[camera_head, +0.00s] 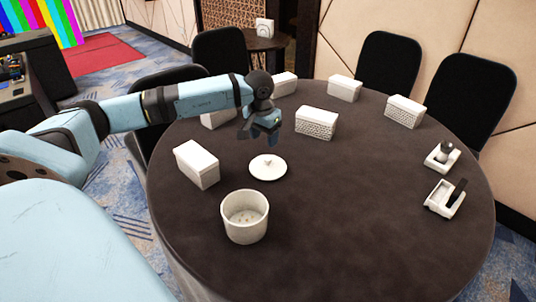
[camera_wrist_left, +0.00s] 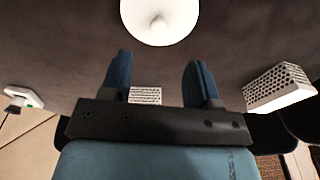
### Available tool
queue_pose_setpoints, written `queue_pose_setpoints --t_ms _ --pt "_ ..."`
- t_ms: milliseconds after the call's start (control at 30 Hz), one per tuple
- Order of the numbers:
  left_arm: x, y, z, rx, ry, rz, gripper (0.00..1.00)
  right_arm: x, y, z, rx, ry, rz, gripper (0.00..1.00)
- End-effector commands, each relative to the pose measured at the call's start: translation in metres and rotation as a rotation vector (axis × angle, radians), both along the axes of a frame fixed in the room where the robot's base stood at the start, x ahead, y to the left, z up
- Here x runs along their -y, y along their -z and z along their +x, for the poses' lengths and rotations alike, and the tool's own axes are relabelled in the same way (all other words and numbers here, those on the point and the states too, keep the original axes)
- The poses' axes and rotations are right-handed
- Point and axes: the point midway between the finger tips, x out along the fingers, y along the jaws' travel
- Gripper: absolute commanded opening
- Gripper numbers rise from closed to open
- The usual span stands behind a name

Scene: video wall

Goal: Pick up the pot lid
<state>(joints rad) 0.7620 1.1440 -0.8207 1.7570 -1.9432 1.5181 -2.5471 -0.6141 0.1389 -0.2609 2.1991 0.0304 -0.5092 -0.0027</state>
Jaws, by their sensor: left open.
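The pot lid (camera_head: 267,169) is a white round disc with a small knob, lying flat on the dark round table. The white pot (camera_head: 244,222) stands open in front of it, apart from the lid. My left gripper (camera_head: 264,133) is above the table, a little behind the lid in the head view, and does not touch it. In the left wrist view the lid (camera_wrist_left: 160,30) shows at the top edge, partly cut off, beyond the open, empty fingers of the gripper (camera_wrist_left: 158,68). My right gripper is not in view.
The table (camera_head: 340,220) has clear room at its front and right. A white box (camera_head: 196,165) stands left of the lid and another box (camera_head: 316,123) behind it. More white boxes are farther back. Two white holders (camera_head: 445,197) (camera_head: 442,155) sit at the right. Black chairs surround the table.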

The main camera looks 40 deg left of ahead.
Motion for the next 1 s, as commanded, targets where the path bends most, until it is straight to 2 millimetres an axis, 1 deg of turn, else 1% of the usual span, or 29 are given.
queue_pose_setpoints --t_ms 33,100,200,467,567,733,833,1000 --pt "0.000 0.013 0.001 -0.002 0.000 -0.001 0.56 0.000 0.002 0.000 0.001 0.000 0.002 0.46" --pt "0.000 0.026 0.002 -0.003 -0.001 -0.002 0.56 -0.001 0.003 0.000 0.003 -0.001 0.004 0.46" --pt "0.000 0.039 0.005 -0.001 -0.001 -0.003 0.56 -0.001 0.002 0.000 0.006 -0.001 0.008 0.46" --pt "0.000 0.054 0.008 -0.001 -0.003 -0.004 0.56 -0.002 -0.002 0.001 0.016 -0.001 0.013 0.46" --pt "0.000 0.066 0.011 0.000 -0.001 -0.005 0.56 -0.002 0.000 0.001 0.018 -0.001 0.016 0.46" --pt "-0.001 0.092 0.017 -0.001 -0.002 -0.006 0.56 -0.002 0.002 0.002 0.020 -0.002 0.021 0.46" --pt "-0.001 0.099 0.018 0.002 -0.002 -0.005 0.56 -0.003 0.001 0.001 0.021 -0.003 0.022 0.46" --pt "-0.002 0.099 0.018 0.001 -0.001 -0.004 0.56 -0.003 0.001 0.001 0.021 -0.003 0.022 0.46"
